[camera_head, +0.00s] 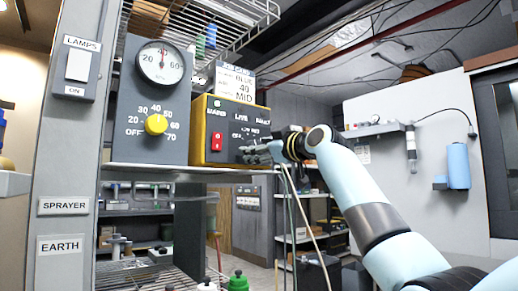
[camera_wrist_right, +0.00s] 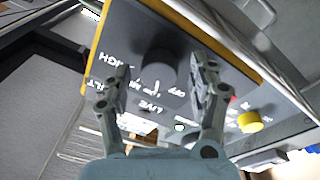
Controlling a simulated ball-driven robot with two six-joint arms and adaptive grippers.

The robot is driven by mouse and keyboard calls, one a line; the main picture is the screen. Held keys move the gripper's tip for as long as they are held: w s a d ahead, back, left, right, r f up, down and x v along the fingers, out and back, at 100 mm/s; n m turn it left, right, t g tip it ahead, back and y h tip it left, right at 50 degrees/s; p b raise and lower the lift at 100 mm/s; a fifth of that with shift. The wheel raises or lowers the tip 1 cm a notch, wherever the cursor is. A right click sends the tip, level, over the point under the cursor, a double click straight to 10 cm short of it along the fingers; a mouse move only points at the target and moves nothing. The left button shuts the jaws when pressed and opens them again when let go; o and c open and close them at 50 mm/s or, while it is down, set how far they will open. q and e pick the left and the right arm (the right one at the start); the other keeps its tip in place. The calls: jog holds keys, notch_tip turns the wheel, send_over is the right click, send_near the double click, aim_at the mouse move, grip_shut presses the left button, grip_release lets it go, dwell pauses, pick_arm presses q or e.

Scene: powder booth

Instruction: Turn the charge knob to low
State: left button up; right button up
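The charge knob (camera_wrist_right: 158,68) is a dark round knob on the grey face of a yellow-edged control box (camera_head: 214,150). In the wrist view, lettering such as HIGH shows around it. In the head view, my gripper hides the knob. The display (camera_head: 235,82) on top of the box reads 49 and MID. My right gripper (camera_wrist_right: 160,72) is open, with one finger on each side of the knob; contact cannot be made out. In the head view, my right gripper (camera_head: 262,152) is at the box's right front. My left gripper is not in view.
Left of the box stands a grey regulator panel with a gauge (camera_head: 161,62) and a yellow knob (camera_head: 156,124). A red mains switch (camera_head: 217,141) is on the box. Both stand on a shelf (camera_head: 190,169). A wire rack (camera_head: 215,25) hangs above. Hoses dangle below my right gripper.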

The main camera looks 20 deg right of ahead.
jog(key=v, duration=1.2)
dwell(0.3)
